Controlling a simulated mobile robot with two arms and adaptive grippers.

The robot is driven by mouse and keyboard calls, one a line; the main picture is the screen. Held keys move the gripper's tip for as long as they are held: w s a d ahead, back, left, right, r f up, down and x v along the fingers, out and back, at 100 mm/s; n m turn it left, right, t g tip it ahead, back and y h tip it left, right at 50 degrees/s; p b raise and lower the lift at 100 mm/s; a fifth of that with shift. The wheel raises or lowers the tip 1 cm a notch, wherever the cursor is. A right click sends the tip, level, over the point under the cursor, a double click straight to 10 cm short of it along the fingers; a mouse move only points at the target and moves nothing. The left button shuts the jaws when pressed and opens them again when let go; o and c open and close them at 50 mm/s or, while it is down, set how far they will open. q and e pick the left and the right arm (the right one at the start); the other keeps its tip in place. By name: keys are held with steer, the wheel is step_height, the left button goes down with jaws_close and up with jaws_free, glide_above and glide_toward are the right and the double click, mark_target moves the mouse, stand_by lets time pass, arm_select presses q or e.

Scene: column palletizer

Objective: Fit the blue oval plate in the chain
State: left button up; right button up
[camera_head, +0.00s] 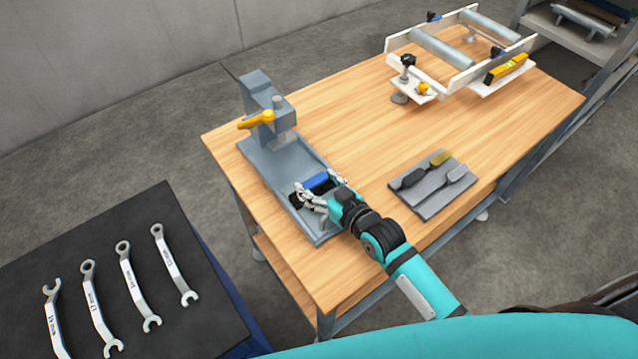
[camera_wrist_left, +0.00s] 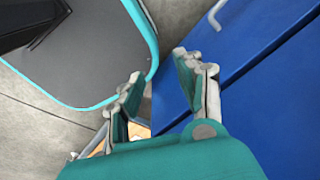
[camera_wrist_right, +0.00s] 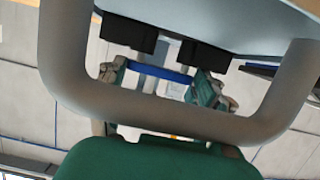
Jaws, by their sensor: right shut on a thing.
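The blue oval plate (camera_head: 317,180) is over the lower end of the grey fixture base (camera_head: 265,163). In the right wrist view the blue plate (camera_wrist_right: 160,73) spans the gap between both fingers. My right gripper (camera_head: 322,192) is shut on it. Black blocks (camera_wrist_right: 130,33), perhaps the chain, lie close beside the plate; black parts (camera_head: 296,199) also show by the fingers in the head view. I cannot tell whether the plate is seated between them. My left gripper (camera_wrist_left: 158,78) is open and empty, away from the bench, and out of the head view.
A grey press head (camera_head: 266,100) with a yellow lever (camera_head: 256,120) stands at the fixture's far end. A grey tray (camera_head: 433,184) with tools and a roller frame (camera_head: 460,50) share the wooden bench (camera_head: 365,120). Several wrenches (camera_head: 130,285) lie on a dark cabinet top.

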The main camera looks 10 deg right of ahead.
steer(key=shift+f, duration=0.15)
steer(key=o, duration=1.3)
steer(key=shift+s, duration=0.1)
steer(key=shift+s+d, duration=0.2)
steer(key=shift+s, duration=0.3)
steer(key=v, duration=1.1)
steer(key=shift+w+r, duration=0.15)
steer(key=shift+r, duration=0.1)
